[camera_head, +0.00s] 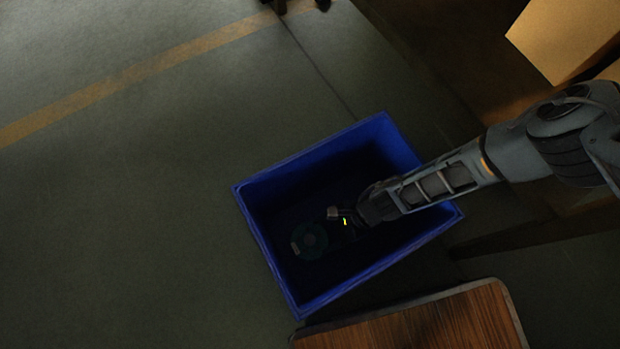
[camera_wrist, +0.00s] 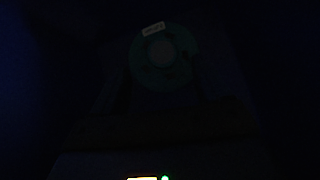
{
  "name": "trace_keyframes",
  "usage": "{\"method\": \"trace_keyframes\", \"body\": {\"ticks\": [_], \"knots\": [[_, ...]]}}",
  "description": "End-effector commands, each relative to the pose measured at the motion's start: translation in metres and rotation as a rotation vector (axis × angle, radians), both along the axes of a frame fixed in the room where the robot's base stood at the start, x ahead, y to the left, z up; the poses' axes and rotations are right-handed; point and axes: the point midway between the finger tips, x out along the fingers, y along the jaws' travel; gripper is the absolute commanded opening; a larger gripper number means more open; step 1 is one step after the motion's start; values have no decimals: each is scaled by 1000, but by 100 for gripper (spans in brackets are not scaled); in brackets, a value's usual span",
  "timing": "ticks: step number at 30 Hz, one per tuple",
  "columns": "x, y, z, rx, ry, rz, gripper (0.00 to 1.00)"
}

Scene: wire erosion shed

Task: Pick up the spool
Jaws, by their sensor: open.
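The spool (camera_head: 309,241) is a dark teal disc with a pale label, lying in the blue bin. In the wrist view the spool (camera_wrist: 161,57) shows at the upper middle, with a light hub and a white label at its top edge. The blue bin (camera_head: 258,232) stands on the floor, its inside very dark. My gripper (camera_head: 340,214) reaches into the bin from the right, to the right of the spool and apart from it in the head view. It is open and empty. Its fingers are barely visible in the dark wrist view, and their height above the spool cannot be told.
A wooden surface (camera_head: 430,325) lies just below the bin in the head view. A cardboard box (camera_head: 567,38) is at the upper right. The bin's walls surround my gripper. The floor (camera_head: 120,220) to the left is clear, with a yellow line (camera_head: 130,73).

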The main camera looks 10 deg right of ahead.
Motion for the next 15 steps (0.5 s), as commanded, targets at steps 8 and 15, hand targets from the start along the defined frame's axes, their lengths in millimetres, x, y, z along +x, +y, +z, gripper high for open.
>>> {"method": "trace_keyframes", "body": {"ticks": [8,15], "knots": [[1,27,-28,0,1,1,76],[2,29,-29,0,0,-1,76]]}}
